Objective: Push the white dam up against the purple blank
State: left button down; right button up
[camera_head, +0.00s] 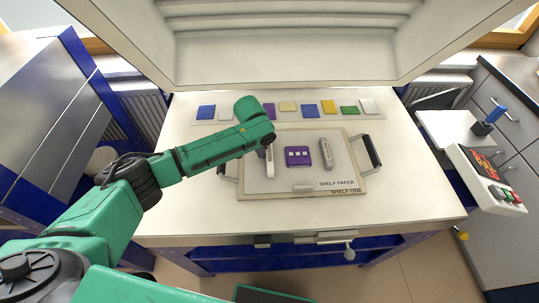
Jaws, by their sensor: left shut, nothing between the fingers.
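The purple blank (298,163), with several small pale squares across it, lies on the shelf (246,187) in the middle of the kiln bed. The white dam (270,168) is an upright-lying narrow bar to the left of the blank, with a clear gap between them. My left gripper (262,153) points down beside the far end of the white dam, shut and mostly hidden under my green wrist. I cannot tell whether it touches the dam. My right gripper is not in view.
A grey bar (326,154) lies to the right of the blank, and a small pale bar (303,188) lies in front. Dark handles stand at the shelf's sides, the right one (372,151) clearly visible. Coloured glass pieces (288,106) line the back. The raised kiln lid (287,60) hangs behind.

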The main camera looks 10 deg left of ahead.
aim_at(271, 153)
pick_arm(q)
jog(key=shift+w+d+b, duration=0.2)
jog(key=shift+w+d, duration=0.1)
jog(key=shift+d, duration=0.8)
jog(key=shift+w+d+b, duration=0.15)
jog(key=shift+w+d, duration=0.1)
jog(key=shift+d, duration=0.8)
dwell(1.5)
jog(key=shift+r, duration=0.1)
jog(key=shift+s+a+p, duration=0.15)
jog(key=shift+a+p, duration=0.45)
jog(key=shift+p, duration=0.15)
notch_tip(271, 153, up, 9)
jog(key=p, duration=0.9)
jog(key=shift+p, duration=0.3)
